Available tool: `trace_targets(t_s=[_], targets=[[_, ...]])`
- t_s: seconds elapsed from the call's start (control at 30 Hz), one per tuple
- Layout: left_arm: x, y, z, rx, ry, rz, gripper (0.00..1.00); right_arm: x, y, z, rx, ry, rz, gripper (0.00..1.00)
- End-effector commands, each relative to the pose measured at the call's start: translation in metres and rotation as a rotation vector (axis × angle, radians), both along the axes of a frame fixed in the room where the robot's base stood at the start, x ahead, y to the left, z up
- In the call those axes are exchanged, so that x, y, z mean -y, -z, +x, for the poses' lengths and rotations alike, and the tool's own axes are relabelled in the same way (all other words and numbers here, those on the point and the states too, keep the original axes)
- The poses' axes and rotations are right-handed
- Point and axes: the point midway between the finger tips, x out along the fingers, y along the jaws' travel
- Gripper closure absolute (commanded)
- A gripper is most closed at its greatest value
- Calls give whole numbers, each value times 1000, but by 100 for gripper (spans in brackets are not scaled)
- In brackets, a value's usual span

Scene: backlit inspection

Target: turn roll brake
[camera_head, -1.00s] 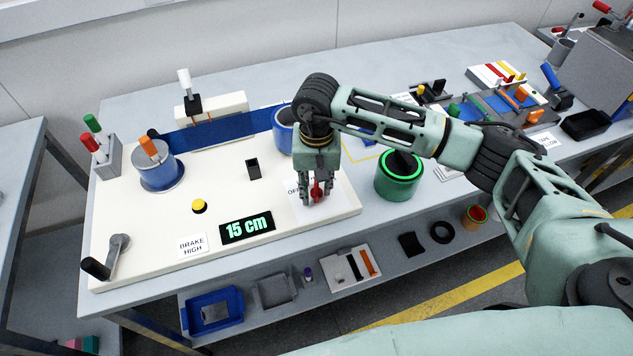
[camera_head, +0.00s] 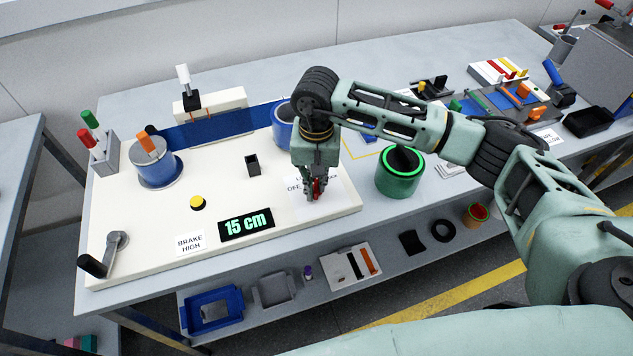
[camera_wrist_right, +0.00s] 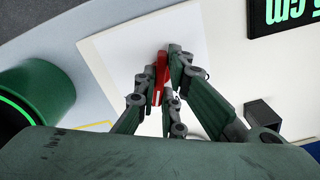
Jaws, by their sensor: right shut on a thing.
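The roll brake is a small red knob (camera_head: 317,186) on a white label plate (camera_head: 330,198) at the front right of the cream board. It also shows as a red piece (camera_wrist_right: 161,72) in the right wrist view. My right gripper (camera_head: 315,192) points down over it, its fingers closed on both sides of the red knob. The fingers hide much of the knob and part of the printed label. A "BRAKE HIGH" card (camera_head: 190,243) lies on the board. My left gripper is not in view.
The board (camera_head: 150,210) carries a "15 cm" display (camera_head: 246,224), a yellow button (camera_head: 198,202), a crank (camera_head: 104,254) and a blue strip (camera_head: 215,126) between two rolls. A green canister (camera_head: 398,174) stands close to the right of my gripper. Trays sit on the lower shelf.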

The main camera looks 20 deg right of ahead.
Motion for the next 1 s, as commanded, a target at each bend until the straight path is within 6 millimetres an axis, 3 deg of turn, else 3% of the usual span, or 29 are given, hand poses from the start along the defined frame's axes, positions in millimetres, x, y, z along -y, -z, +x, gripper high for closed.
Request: trace_targets(t_s=[0.5,1.0], targets=[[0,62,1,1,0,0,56,-2,5,1,3,391,1,100],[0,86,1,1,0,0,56,-2,1,2,1,621,0,100]])
